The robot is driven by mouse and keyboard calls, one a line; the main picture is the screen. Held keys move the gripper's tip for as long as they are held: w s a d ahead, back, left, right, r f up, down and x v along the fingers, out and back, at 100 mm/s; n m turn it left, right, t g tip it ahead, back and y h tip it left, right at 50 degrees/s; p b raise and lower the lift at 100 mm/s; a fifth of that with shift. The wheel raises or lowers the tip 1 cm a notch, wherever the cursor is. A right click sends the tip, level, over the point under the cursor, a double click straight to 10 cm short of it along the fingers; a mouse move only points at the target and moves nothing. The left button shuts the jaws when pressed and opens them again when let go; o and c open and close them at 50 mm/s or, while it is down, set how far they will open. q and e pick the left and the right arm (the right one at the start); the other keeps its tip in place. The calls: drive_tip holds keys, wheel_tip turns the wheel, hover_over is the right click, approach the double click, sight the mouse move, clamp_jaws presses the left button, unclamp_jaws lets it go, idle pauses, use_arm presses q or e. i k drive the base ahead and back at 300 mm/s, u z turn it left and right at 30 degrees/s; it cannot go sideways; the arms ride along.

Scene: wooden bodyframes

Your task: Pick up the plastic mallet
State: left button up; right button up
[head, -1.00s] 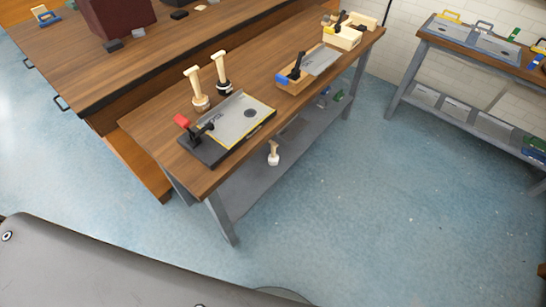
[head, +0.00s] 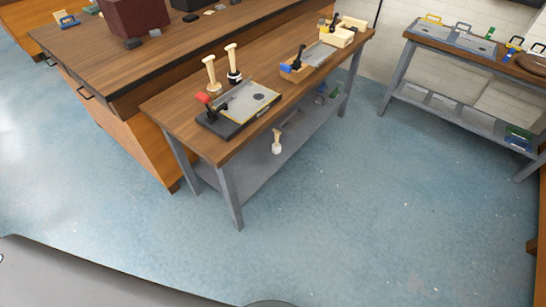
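Several mallet-like tools with pale handles show in the head view. One with a white head (head: 277,147) stands handle-up on or by the lower shelf of the near workbench. Two more stand handle-up on the bench top, one with a pale wooden-looking head (head: 211,76) and one with a black-and-white head (head: 233,66). I cannot tell for certain which is the plastic mallet; the white head looks most like plastic. Neither of my grippers is in view.
The near workbench (head: 182,116) has a grey-and-black tool with a red handle (head: 240,106) on it. A wooden box with blue (head: 298,67) is further back. A larger bench (head: 85,50) stands behind. Another workbench (head: 450,42) is at right. The blue floor (head: 340,220) in front is clear.

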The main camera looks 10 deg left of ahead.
sight(276, 147)
drive_tip(key=z, duration=0.45)
drive_tip(key=i, duration=0.65)
drive_tip(key=z, duration=0.65)
drive_tip(key=i, duration=1.35)
drive_tip(key=u, duration=0.7)
drive_tip(key=i, duration=0.9)
drive_tip(key=u, duration=1.05)
drive_tip(key=i, duration=0.3)
drive_tip(key=u, duration=0.25)
